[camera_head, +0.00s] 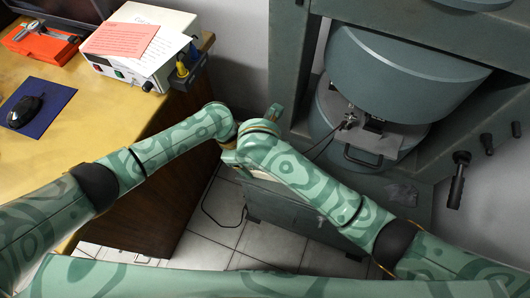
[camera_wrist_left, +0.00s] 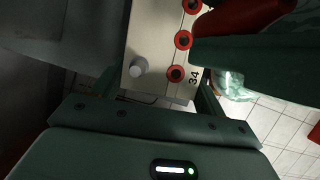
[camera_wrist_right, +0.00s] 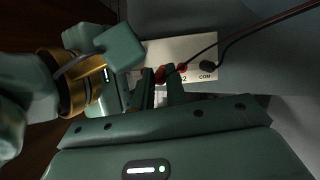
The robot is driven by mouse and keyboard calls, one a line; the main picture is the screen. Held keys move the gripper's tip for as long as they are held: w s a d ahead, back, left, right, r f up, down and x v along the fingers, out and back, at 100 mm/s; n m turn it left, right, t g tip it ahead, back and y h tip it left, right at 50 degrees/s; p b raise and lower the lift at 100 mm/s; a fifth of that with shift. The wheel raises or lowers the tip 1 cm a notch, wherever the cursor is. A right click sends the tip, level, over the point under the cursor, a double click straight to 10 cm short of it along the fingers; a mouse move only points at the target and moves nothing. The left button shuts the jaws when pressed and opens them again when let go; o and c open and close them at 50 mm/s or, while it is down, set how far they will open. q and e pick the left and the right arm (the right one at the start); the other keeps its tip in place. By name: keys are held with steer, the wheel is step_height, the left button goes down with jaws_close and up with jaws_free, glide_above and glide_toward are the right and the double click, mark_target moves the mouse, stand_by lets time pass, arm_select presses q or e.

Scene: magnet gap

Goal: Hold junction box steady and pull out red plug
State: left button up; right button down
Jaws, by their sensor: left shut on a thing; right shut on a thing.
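The junction box is a cream panel (camera_wrist_left: 150,40) with red-ringed sockets, a grey knob and a "34" mark in the left wrist view. My left gripper (camera_wrist_left: 155,88) is shut on it, one finger at each side. In the right wrist view the box (camera_wrist_right: 190,48) shows a "COM" label, with a black plug (camera_wrist_right: 207,66) at it. My right gripper (camera_wrist_right: 161,76) is shut on the red plug (camera_wrist_right: 169,70) at the panel. The fingers partly hide the plug, and I cannot tell how deep it sits. In the head view my arms mostly hide the box.
Cables run from the box to the upper right in the right wrist view. In the head view a large green magnet (camera_head: 395,80) stands at the right. A wooden desk (camera_head: 85,120) at the left carries a white instrument (camera_head: 165,30), a mouse (camera_head: 24,111) and an orange case (camera_head: 40,42).

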steer(key=shift+r, duration=1.55)
arm_select(q)
steer(key=o, duration=1.3)
steer(key=shift+c, duration=0.2)
steer(key=shift+r, duration=0.15)
steer(key=v, duration=1.1)
steer(key=shift+r, duration=0.35)
